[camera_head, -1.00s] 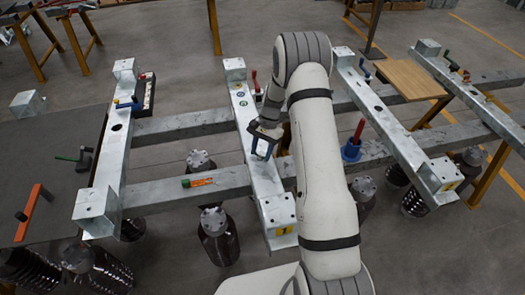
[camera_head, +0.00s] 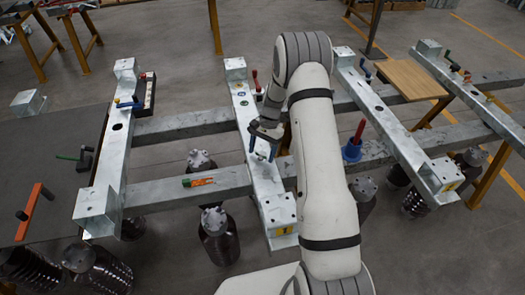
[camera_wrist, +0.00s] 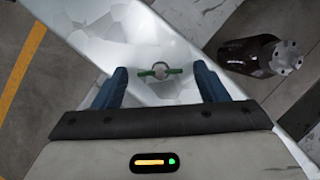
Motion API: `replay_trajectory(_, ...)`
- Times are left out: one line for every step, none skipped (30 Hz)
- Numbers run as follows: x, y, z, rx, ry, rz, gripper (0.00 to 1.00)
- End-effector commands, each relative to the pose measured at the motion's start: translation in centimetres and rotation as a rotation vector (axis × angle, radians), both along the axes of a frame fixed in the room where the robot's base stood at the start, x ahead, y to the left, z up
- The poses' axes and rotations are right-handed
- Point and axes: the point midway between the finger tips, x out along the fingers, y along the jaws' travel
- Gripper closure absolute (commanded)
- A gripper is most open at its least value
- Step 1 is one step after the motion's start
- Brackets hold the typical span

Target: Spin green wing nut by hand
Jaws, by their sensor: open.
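The green wing nut (camera_wrist: 147,73) shows in the wrist view on a pale stud on the bright metal crossbeam (camera_wrist: 120,30). It lies between and just beyond the tips of my gripper (camera_wrist: 162,75). The two blue fingers are spread apart, with a gap between each finger and the wing nut, and nothing is held. In the head view my gripper (camera_head: 265,146) is low over the middle crossbeam (camera_head: 270,190). I cannot clearly make out the wing nut there.
A green and orange tool (camera_head: 199,182) lies on the lower rail left of my gripper. A blue holder with a red handle (camera_head: 353,147) stands to the right of my arm. Dark insulators (camera_head: 218,238) stand below the rails. A wooden board (camera_head: 411,80) lies at the upper right.

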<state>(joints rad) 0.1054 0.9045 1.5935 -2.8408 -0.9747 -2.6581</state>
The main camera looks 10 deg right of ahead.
Motion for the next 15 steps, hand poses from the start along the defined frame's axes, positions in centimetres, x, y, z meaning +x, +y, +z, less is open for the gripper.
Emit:
replay_trajectory(0.1, -0.1, 0.2, 0.0, -0.001, 0.0, 0.34)
replay_trajectory(0.1, -0.1, 0.3, 0.0, -0.001, 0.0, 0.34)
replay_trajectory(0.2, -0.2, 0.6, 0.0, -0.003, -0.001, 0.34)
replay_trajectory(0.3, -0.3, 0.8, -0.001, -0.004, 0.0, 0.34)
replay_trajectory(0.4, -0.4, 1.1, 0.0, -0.004, 0.0, 0.34)
replay_trajectory(0.6, -0.5, 1.5, -0.001, -0.004, 0.0, 0.34)
replay_trajectory(0.7, -0.6, 1.9, -0.001, -0.004, 0.0, 0.34)
replay_trajectory(0.8, -0.8, 2.4, -0.001, -0.006, 0.0, 0.34)
replay_trajectory(0.8, -0.8, 3.1, -0.001, -0.001, 0.0, 0.34)
replay_trajectory(0.9, -0.9, 3.5, 0.0, 0.0, 0.0, 0.34)
replay_trajectory(0.9, -1.0, 3.8, -0.001, 0.001, 0.0, 0.34)
replay_trajectory(1.0, -1.1, 4.2, -0.001, 0.001, 0.0, 0.34)
replay_trajectory(1.1, -1.2, 4.5, 0.0, 0.0, 0.0, 0.34)
replay_trajectory(1.2, -1.3, 4.9, 0.0, 0.0, 0.0, 0.34)
replay_trajectory(1.3, -1.4, 5.3, 0.0, 0.0, -0.001, 0.34)
